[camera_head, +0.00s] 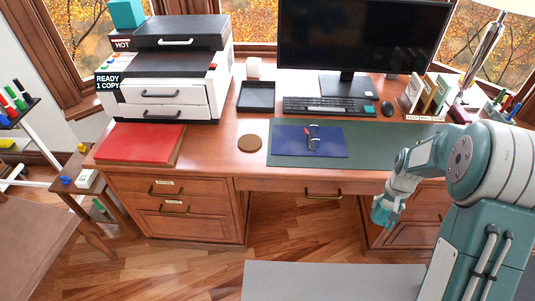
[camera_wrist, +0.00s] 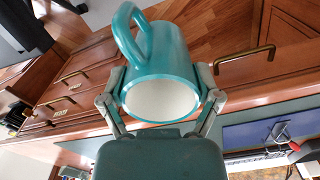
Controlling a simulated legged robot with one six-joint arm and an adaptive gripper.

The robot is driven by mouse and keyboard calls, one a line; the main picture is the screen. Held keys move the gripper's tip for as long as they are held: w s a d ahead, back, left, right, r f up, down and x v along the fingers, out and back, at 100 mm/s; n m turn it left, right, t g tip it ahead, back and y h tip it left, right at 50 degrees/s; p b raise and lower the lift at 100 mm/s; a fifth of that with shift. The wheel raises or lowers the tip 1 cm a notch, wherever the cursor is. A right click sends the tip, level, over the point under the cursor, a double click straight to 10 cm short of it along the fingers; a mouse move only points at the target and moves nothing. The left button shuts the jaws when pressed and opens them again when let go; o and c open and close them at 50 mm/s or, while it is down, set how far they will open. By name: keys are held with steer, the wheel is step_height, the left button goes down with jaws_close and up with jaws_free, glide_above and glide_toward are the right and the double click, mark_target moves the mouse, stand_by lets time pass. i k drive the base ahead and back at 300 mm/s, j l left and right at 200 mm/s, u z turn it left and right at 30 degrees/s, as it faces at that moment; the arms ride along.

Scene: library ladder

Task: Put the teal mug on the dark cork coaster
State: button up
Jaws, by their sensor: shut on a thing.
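The teal mug (camera_wrist: 168,50) is held between the two fingers of my gripper (camera_wrist: 160,92) in the wrist view. Its white inside faces the camera and its handle points to the upper left. In the camera_head view my gripper (camera_head: 388,203) is in front of the desk at the right, with the small teal mug (camera_head: 380,215) at its end, below desktop height. A round brown cork coaster (camera_head: 249,142) lies bare on the desktop, left of the green desk mat, well to the left of my gripper. The coaster is not recognisable in the wrist view.
The green mat (camera_head: 385,140) carries a blue folder (camera_head: 290,146) with a small red and grey item on it. A red folder (camera_head: 140,143) lies at the left. A printer (camera_head: 165,85), black tray (camera_head: 256,97), keyboard (camera_head: 325,105) and monitor stand behind. Desktop around the coaster is clear.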

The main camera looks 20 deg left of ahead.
mark_target(254, 142)
steer(key=k+u, duration=0.15)
steer(key=u, duration=0.3)
steer(key=k+u, duration=0.1)
steer(key=u, duration=0.35)
